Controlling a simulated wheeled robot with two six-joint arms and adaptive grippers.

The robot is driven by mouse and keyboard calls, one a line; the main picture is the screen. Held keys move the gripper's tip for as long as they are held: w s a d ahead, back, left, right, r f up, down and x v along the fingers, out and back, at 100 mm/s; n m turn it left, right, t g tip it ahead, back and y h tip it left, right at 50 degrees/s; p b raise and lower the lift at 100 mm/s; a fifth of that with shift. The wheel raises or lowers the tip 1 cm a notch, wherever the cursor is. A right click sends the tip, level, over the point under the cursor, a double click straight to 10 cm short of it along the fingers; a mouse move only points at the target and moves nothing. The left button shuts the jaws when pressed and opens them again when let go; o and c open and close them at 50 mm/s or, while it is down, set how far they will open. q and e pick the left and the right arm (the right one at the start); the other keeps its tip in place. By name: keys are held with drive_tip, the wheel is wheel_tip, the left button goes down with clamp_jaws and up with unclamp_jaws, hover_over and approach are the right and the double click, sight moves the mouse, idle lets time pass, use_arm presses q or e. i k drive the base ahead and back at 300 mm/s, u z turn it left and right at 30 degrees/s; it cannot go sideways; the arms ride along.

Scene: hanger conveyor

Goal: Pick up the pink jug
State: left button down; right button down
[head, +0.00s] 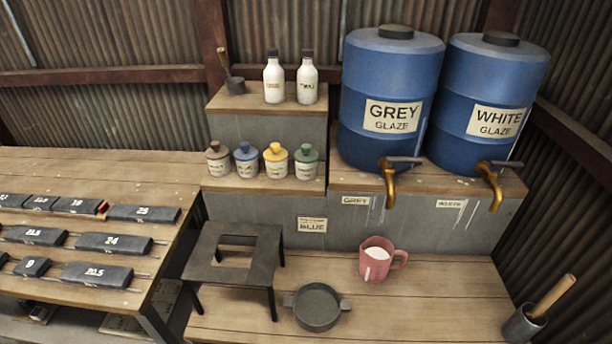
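The pink jug (374,261) stands upright on the wooden bench, right of centre, with its handle to the right. Something white shows inside it, and a white streak runs down its front. It stands apart from the things around it, in front of the grey step below the grey glaze barrel. Neither of my grippers is in the head view.
A dark shallow pan (317,306) and a black stand (233,262) are left of the jug. Brass taps (389,182) jut out above from the blue barrels (392,100). A grey pot with a wooden handle (524,323) stands at the right edge. Bench right of the jug is clear.

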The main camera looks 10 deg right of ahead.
sight(377, 254)
drive_tip(key=z, duration=1.15)
drive_tip(key=i, duration=0.2)
drive_tip(key=u, duration=0.4)
drive_tip(key=k, duration=1.15)
drive_tip(key=z, duration=1.1)
